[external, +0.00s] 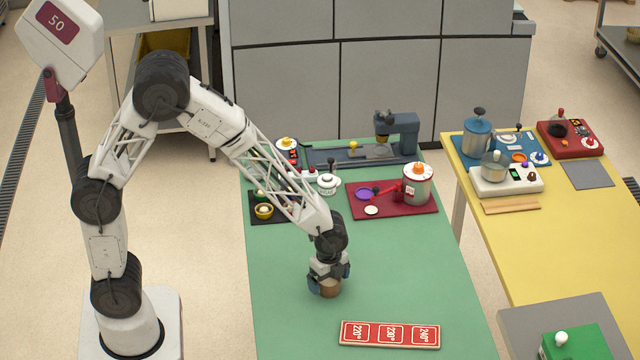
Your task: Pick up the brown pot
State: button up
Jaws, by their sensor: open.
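The brown pot (331,289) stands on the green table, at the lower middle of the external view. My gripper (329,284) is directly over it, pointing down, with its fingers around the pot's upper part. The jaws are open. The gripper hides the top of the pot, and I cannot tell whether a finger touches it.
A red temperature sign (390,335) lies near the front of the green table (390,255). Behind are a dark red tray (420,209) with a white canister (417,186), and a black tray (258,215) with small bowls. A yellow table (555,240) stands at right.

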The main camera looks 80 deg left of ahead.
jog(key=c, duration=1.1)
jog(key=shift+o, duration=0.2)
jog(key=shift+r, duration=0.1)
jog(key=shift+r, duration=1.4)
jog(key=shift+s+r, duration=0.2)
jog(key=shift+r, duration=0.15)
jog(key=s, duration=0.5)
jog(key=s+r, duration=0.1)
jog(key=s, duration=0.9)
jog(key=shift+s+d+r, duration=0.15)
jog(key=shift+s, duration=0.15)
